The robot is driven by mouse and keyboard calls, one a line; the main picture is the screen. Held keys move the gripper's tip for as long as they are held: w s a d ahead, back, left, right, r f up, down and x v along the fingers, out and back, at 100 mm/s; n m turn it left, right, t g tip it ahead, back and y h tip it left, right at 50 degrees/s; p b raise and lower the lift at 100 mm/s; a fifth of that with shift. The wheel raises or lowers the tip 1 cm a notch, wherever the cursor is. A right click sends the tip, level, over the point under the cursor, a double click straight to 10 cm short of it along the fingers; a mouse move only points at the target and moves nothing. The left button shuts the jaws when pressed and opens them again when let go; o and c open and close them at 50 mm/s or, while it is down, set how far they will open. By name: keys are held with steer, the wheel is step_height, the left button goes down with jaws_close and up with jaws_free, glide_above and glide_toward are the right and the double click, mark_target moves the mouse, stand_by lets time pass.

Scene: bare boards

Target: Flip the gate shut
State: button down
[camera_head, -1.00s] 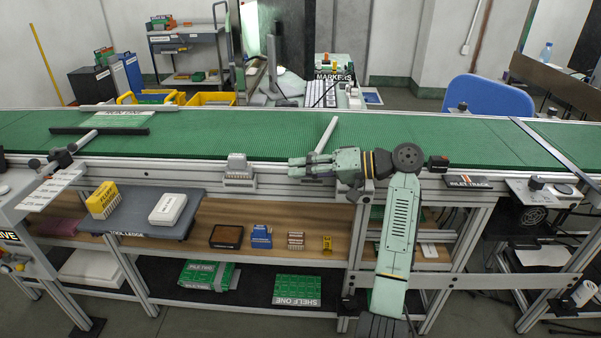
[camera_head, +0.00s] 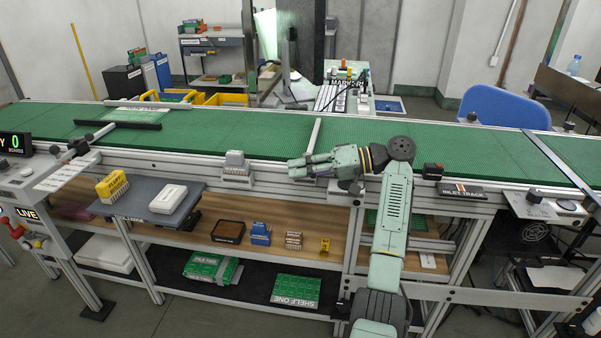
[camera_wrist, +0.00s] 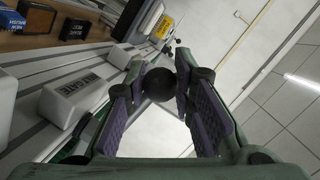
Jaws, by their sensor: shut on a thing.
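The gate looks to be the pale bar (camera_head: 315,136) that lies across the near part of the green belt in the head view. Its near end meets my gripper (camera_head: 294,168), which points left along the belt's front rail. In the wrist view my gripper (camera_wrist: 162,80) is closed around a dark round knob (camera_wrist: 158,86) between its fingertips. The head view hides the knob behind the fingers. A white block with a label ending in what looks like GATE (camera_wrist: 75,98) stands on the rail beside the fingers; it also shows left of the gripper in the head view (camera_head: 236,163).
The green conveyor belt (camera_head: 215,138) runs across the view, mostly clear. A second bar with a dark clamp (camera_head: 72,152) is at the left. A black box (camera_head: 433,170) and an INLET TRACK label (camera_head: 462,190) are right of my wrist. Shelves with boxes lie below.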

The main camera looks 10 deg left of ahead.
steer(key=shift+w+d+r, duration=0.1)
steer(key=shift+r, duration=0.25)
steer(key=c, duration=1.6)
jaws_free()
steer(key=shift+c, duration=0.2)
steer(key=shift+o, duration=0.2)
steer(key=shift+f, duration=0.1)
steer(key=shift+f, duration=0.1)
steer(key=v, duration=1.2)
steer(key=shift+f, duration=0.1)
steer(key=shift+f, duration=0.1)
